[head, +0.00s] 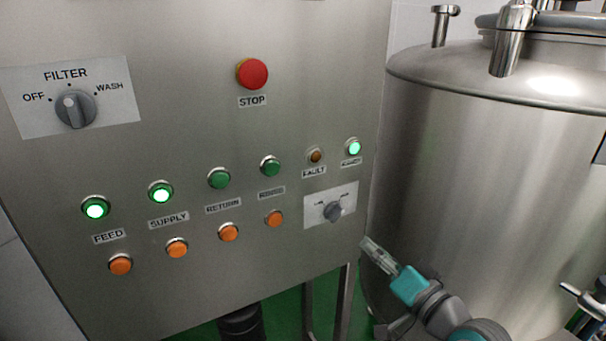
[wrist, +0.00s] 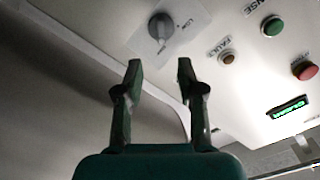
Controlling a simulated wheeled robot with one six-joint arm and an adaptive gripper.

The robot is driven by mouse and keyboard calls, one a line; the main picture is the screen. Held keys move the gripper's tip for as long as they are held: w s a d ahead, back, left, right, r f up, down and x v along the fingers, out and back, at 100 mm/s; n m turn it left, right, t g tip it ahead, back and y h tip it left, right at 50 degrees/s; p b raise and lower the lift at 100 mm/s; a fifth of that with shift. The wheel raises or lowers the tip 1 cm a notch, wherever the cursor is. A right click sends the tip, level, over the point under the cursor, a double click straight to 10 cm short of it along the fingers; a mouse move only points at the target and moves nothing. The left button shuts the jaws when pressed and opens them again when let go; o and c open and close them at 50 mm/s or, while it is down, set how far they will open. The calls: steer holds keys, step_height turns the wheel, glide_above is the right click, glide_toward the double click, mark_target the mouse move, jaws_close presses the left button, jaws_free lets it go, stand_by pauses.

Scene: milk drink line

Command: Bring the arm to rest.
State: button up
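My gripper (head: 369,246) is in the lower right of the head view, at the end of my teal and grey arm. It is in front of the gap between the control panel (head: 200,110) and the steel tank. In the wrist view its two dark fingers stand apart with nothing between them (wrist: 159,70). A small grey selector knob (head: 333,212) on a white plate is up and left of the fingertips in the head view. In the wrist view the knob (wrist: 161,27) is beyond the fingertips, with no contact visible.
A steel tank (head: 470,170) stands close on the right. The panel has a red STOP button (head: 252,73), a FILTER knob (head: 75,108), orange buttons (head: 228,232) and green ones. FEED (head: 96,208), SUPPLY (head: 161,192) and a far-right lamp (head: 354,148) glow green.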

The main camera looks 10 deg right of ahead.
steer(key=s+a+f+g+h, duration=0.15)
steer(key=s+f+h, duration=0.35)
steer(key=s+f, duration=1.3)
steer(key=s+a+f+n, duration=0.1)
steer(key=s+f+n, duration=0.1)
steer(key=s, duration=1)
steer(key=s+a+f+n, duration=0.1)
steer(key=s+n, duration=0.2)
steer(key=s, duration=0.9)
steer(key=shift+a+f+n+g+h, duration=0.25)
steer(key=shift+f+n+g+h, duration=0.1)
steer(key=shift+g, duration=0.1)
